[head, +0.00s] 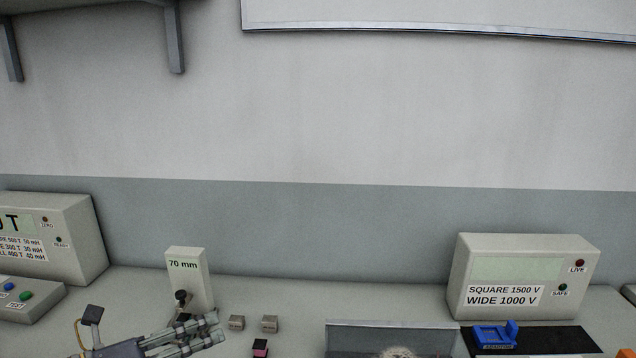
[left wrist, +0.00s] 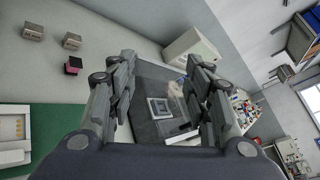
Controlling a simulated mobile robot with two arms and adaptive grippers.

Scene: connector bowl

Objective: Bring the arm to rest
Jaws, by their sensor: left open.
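My left gripper (head: 212,329) is low in the head view, left of centre, with its fingers pointing right. It also shows in the left wrist view (left wrist: 163,66), where its two fingers stand apart with nothing gripped between them. In the head view it is in front of the white 70 mm block (head: 187,280) and left of two small grey blocks (head: 236,322) (head: 270,324). My right gripper is in neither view.
A grey-walled tray (head: 350,338) stands at bottom centre. A blue adapter (head: 495,336) sits on a black mat (head: 560,341) before the voltage tester (head: 520,270). A green mat (left wrist: 65,130) shows in the wrist view.

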